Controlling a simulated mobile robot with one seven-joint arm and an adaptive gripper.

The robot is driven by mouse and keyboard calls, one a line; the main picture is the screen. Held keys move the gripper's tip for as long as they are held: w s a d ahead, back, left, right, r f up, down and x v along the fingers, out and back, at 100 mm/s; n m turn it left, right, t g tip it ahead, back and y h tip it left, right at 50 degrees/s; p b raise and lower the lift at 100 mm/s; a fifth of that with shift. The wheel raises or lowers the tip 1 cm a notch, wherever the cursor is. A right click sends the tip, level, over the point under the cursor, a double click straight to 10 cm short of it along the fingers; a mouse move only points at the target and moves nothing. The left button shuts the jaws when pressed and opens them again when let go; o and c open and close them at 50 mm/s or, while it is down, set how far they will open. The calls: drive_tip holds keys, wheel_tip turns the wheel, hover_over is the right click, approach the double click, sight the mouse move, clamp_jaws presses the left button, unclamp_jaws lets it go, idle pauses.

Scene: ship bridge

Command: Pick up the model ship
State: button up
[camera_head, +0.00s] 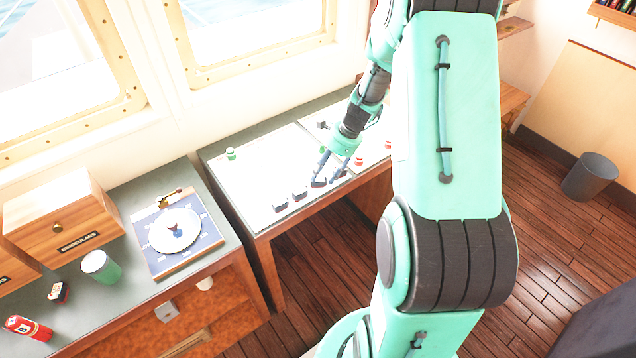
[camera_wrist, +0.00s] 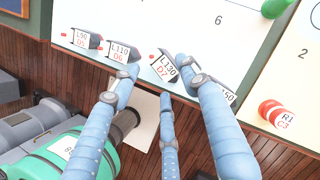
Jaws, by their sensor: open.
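Several small dark model ships with white labels stand along the front edge of the white chart table. In the wrist view they include one labelled L90 D5 (camera_wrist: 84,39), one labelled L110 D6 (camera_wrist: 121,51) and one labelled L130 D7 (camera_wrist: 165,67). Another, partly hidden by a finger, ends in 50 (camera_wrist: 227,96). My gripper (camera_wrist: 158,76) is open, its three fingers spread around the L130 D7 ship. I cannot tell if they touch it. In the head view my gripper (camera_head: 327,170) is low over the table's front edge, beside the ships (camera_head: 299,193).
A red piece labelled R1 C3 (camera_wrist: 277,113) and a green piece (camera_wrist: 275,8) stand on the numbered chart. A bin (camera_head: 591,178) stands right.

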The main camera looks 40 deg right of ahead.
sight(319, 180)
drive_tip(key=shift+x, duration=1.55)
drive_tip(key=c, duration=0.9)
